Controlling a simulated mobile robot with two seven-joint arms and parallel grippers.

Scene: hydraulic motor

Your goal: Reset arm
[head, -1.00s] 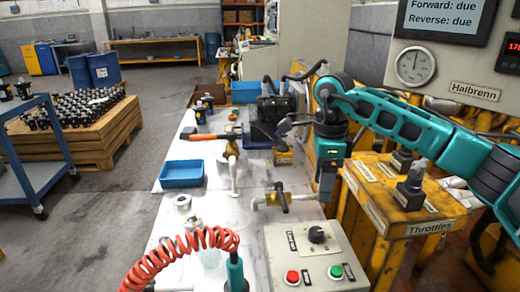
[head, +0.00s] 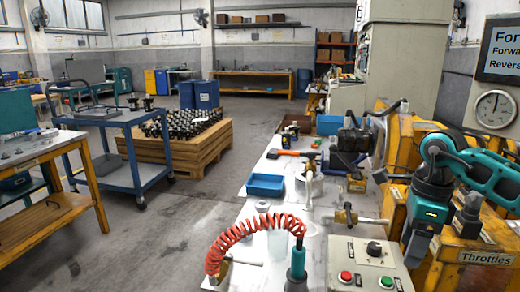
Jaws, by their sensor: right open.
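My right arm (head: 488,175), teal and black, comes in from the right edge. Its gripper (head: 414,250) hangs pointing down, just right of the control box (head: 372,262) and in front of the yellow throttle stand (head: 470,250). The gripper is open, and I see nothing held in it. My left gripper is not in view.
The white workbench (head: 250,225) carries a blue tray (head: 265,185), an orange-handled hammer (head: 288,153), a dark motor (head: 352,140), brass-handled valves (head: 345,215) and a red coiled hose (head: 240,232). A blue cart (head: 118,120) and open floor lie to the left.

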